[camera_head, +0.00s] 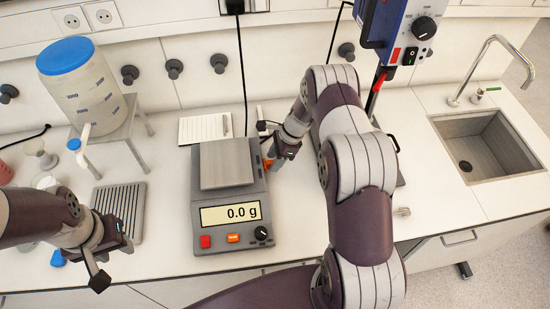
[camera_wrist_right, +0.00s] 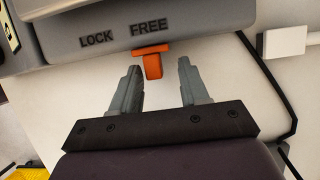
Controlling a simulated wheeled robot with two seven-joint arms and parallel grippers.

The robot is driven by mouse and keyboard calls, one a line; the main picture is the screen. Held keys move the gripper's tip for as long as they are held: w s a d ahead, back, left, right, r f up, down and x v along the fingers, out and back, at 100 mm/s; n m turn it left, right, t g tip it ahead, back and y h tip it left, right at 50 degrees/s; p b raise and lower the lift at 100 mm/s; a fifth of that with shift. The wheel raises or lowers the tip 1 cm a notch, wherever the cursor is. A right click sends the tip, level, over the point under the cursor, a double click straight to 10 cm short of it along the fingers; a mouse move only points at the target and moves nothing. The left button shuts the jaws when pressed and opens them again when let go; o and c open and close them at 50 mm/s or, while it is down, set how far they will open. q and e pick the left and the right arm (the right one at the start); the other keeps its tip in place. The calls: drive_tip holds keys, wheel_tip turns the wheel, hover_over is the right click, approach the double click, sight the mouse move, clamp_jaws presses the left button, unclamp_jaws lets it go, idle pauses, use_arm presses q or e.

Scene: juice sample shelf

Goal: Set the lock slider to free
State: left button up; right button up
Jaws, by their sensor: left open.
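The balance (camera_head: 228,190) stands mid-bench with its display reading 0.0 g. Its orange lock slider (camera_wrist_right: 153,62) shows in the right wrist view on the edge of the grey housing, below the word FREE and to the right of LOCK. A bit of orange also shows beside the balance in the head view (camera_head: 267,163). My right gripper (camera_wrist_right: 158,82) is open and empty, its fingertips just short of the slider, one to each side of its tab; I see no contact. My left gripper (camera_head: 112,262) is open and empty over the bench's front left.
A grooved grey tray (camera_head: 120,208) lies left of the balance, and a notepad (camera_head: 205,128) lies behind it. A blue-lidded container (camera_head: 80,90) stands on a stand at the back left. A stand with a blue instrument is at the back right, left of the sink (camera_head: 487,150).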

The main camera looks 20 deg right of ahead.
drive_tip(key=b+v, duration=0.3)
drive_tip(key=v, duration=0.9)
drive_tip(key=shift+d+r, duration=0.2)
drive_tip(key=shift+r, duration=0.1)
